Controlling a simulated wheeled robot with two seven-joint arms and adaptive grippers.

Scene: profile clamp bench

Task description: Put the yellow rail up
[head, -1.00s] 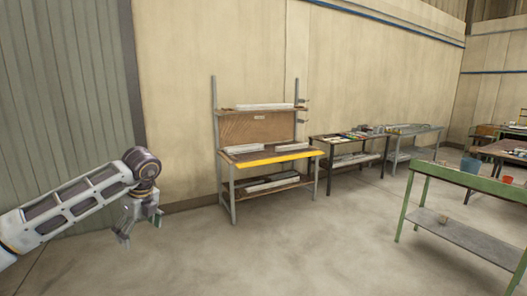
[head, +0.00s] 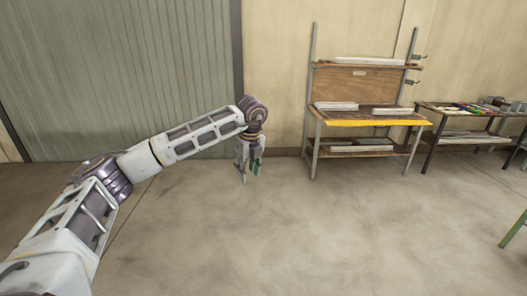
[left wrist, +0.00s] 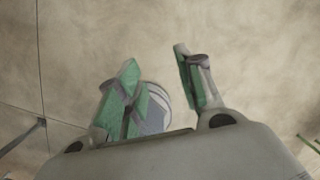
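The yellow rail (head: 376,123) shows as a long yellow strip along the front edge of the bench top (head: 348,114), in the head view. It runs level, and its right end reaches the bench's right corner. My left gripper (head: 250,175) hangs pointing down over bare floor, left of the bench and apart from it. In the left wrist view the same gripper (left wrist: 156,64) has its green-padded fingers spread, with no rail between them. The rail cannot be made out in that view. My right gripper is not in view.
The bench has two uprights, a wooden back panel (head: 352,85), an upper shelf with a pale bar (head: 370,61), and pale bars on its top and lower shelf. A cluttered table (head: 470,120) stands to its right. The floor (head: 300,225) before the bench is clear.

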